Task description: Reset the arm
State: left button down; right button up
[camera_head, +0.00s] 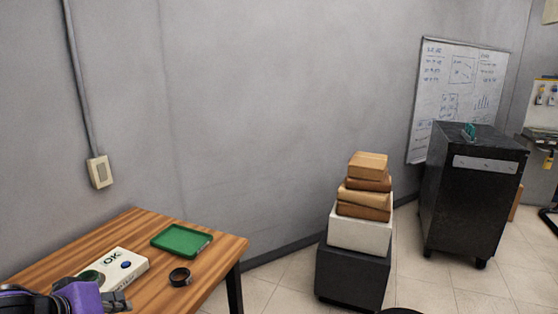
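My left arm comes in at the bottom left, and its gripper (118,302) is partly in view just in front of a white box marked "OK" (128,262). Its fingers are small and dark, so I cannot tell whether they are open or shut, and I see nothing held in them. The white box has a blue button and a green spot, and my arm hides part of its near side. A black ring-shaped coil (180,277) lies on the wooden table (217,262), to the right of the box and apart from the gripper. My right gripper is not in view.
A green tray (182,240) lies empty at the back of the table. Right of the table, brown boxes (366,185) are stacked on a white box (358,235) and a dark base. A black cabinet (468,200) and a whiteboard (440,75) stand further right.

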pick_arm(q)
jog(key=w+d+f+m+t+h, duration=0.1)
jog(key=w+d+f+m, duration=0.15)
jog(key=m, duration=0.55)
jog(key=s+d+f+m+t+h+p, duration=0.1)
jog(key=s+d+f+m, duration=0.15)
jog(key=f, duration=0.35)
jog(key=s+d+f+m, duration=0.2)
jog(key=s+d+f, duration=0.15)
jog(key=f, duration=0.35)
jog(key=s+d+f+n+y, duration=0.1)
jog(key=s+f+n, duration=0.1)
jog(key=s+f, duration=0.3)
jog(key=s+d+f+n+g+y+p, duration=0.1)
jog(key=s+f, duration=0.4)
jog(key=s, duration=0.7)
jog(key=s+d+f+n+g+y, duration=0.1)
jog(key=s+f+n, duration=0.3)
jog(key=s, duration=0.4)
jog(key=shift+s+d+f+p, duration=0.15)
jog(key=shift+d+f+p, duration=0.15)
jog(key=shift+d+f, duration=0.45)
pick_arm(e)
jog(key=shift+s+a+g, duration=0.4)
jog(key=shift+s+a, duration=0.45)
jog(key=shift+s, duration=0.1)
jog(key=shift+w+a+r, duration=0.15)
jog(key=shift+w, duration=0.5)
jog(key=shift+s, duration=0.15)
